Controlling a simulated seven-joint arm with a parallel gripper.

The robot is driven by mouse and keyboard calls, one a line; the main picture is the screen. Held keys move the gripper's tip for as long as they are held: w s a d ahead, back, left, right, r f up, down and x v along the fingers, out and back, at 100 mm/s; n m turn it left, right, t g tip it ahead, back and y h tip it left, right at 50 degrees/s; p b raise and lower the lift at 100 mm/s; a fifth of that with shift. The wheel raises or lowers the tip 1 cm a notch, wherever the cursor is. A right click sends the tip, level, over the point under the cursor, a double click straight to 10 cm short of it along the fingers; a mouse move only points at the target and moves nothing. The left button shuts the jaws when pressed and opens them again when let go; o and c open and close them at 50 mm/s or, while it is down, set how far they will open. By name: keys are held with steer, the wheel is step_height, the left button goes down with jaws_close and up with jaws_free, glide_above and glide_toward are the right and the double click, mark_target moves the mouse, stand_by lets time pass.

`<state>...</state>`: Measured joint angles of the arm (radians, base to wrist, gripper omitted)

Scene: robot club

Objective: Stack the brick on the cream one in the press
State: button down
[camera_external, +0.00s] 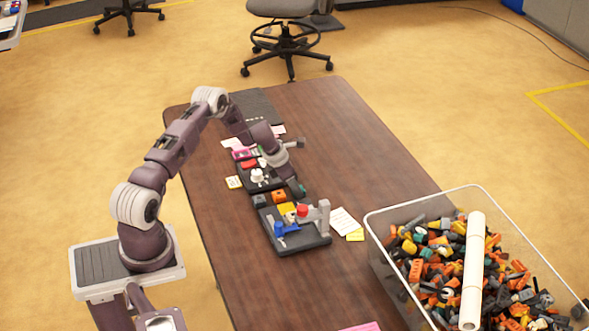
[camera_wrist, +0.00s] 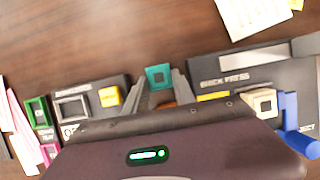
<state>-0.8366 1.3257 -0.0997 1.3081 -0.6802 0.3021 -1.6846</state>
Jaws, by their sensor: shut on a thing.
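My gripper (camera_wrist: 159,84) is shut on a teal brick (camera_wrist: 158,76) with a square mark on its face, held between the fingertips. In the wrist view, the cream brick (camera_wrist: 262,104) sits in the brick press (camera_wrist: 225,74), to the right of the gripper and apart from it. A blue lever (camera_wrist: 297,132) is beside the cream brick. In the external view, my gripper (camera_external: 297,189) is just behind the black press base (camera_external: 309,241), which carries a red knob (camera_external: 302,210) and a grey upright (camera_external: 324,213). I cannot make out the teal brick there.
A second black station (camera_wrist: 72,88) holds a yellow piece (camera_wrist: 109,96). Green (camera_wrist: 38,112) and pink frames lie at the left. A clear bin of bricks (camera_external: 400,270) stands at the table's near right.

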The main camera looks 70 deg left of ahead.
step_height(320, 180, up, 9)
steer(key=shift+s+d+f+m+g+h, duration=0.25)
steer(key=shift+s+d+m+g+h, duration=0.55)
steer(key=shift+d+m, duration=1.65)
steer(key=shift+s+d+f+m+g+h, duration=0.2)
steer(key=shift+s+d+m+g+h, duration=0.85)
steer(key=shift+m, duration=2.5)
steer(key=shift+s+d+f+m+g+h, duration=0.3)
steer(key=shift+s+d+m, duration=0.35)
steer(key=shift+d+m, duration=1.95)
steer(key=shift+a+f+m, duration=0.4)
steer(key=shift+a, duration=0.05)
steer(key=shift+f, duration=0.45)
steer(key=shift+f, duration=0.1)
steer(key=shift+f, duration=0.25)
steer(key=shift+f, duration=0.15)
